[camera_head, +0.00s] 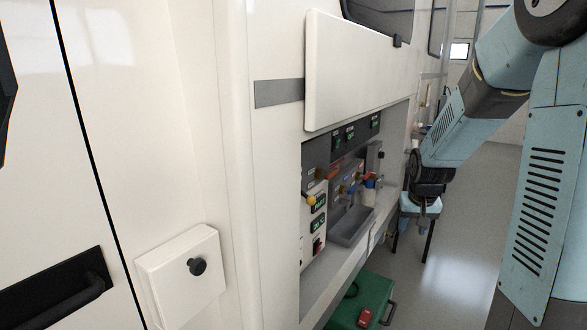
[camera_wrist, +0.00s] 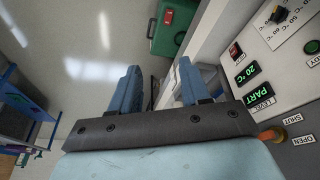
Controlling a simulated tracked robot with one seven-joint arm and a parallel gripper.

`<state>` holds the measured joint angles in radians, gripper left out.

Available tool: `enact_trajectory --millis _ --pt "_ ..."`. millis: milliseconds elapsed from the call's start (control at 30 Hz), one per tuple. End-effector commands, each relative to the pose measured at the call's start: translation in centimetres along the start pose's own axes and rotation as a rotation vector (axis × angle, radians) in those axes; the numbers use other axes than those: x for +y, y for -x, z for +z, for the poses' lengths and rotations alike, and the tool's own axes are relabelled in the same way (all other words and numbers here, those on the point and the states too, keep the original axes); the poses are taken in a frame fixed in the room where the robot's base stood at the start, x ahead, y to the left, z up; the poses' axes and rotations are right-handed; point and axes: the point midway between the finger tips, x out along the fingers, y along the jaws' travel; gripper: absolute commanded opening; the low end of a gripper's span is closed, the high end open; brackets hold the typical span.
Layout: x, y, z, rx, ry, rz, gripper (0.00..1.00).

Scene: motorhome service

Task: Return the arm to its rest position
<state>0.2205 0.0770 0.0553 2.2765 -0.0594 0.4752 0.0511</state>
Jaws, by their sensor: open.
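My gripper (camera_head: 424,212) hangs at the end of my bent arm in the head view, in front of the motorhome's side and to the right of the open service compartment (camera_head: 340,190). In the wrist view my gripper's two blue fingers (camera_wrist: 158,84) stand apart with nothing between them. The compartment's control panel (camera_wrist: 255,85) is close on their right, with green displays reading "20 °C" and "PART". I cannot tell the exact gap between the fingers and the panel.
A raised white flap (camera_head: 360,70) is above the compartment. A grey tray (camera_head: 352,226) and a yellow-orange knob (camera_head: 310,200) are inside it. A green case (camera_head: 362,300) with a red item on it is on the floor below. Grey floor (camera_head: 470,220) is clear at right.

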Motion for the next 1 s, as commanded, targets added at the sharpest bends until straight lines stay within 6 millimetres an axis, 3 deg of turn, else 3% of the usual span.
enact_trajectory --millis 100,500,800,1000 --pt "-0.8 3.7 1.2 0.025 0.017 -0.002 0.46" --pt "-2.8 13.7 7.2 0.088 0.07 -0.021 0.46" --pt "-3.6 19.3 13.0 0.136 0.107 -0.049 0.46" --pt "-3.8 21.9 17.0 0.164 0.132 -0.071 0.46"
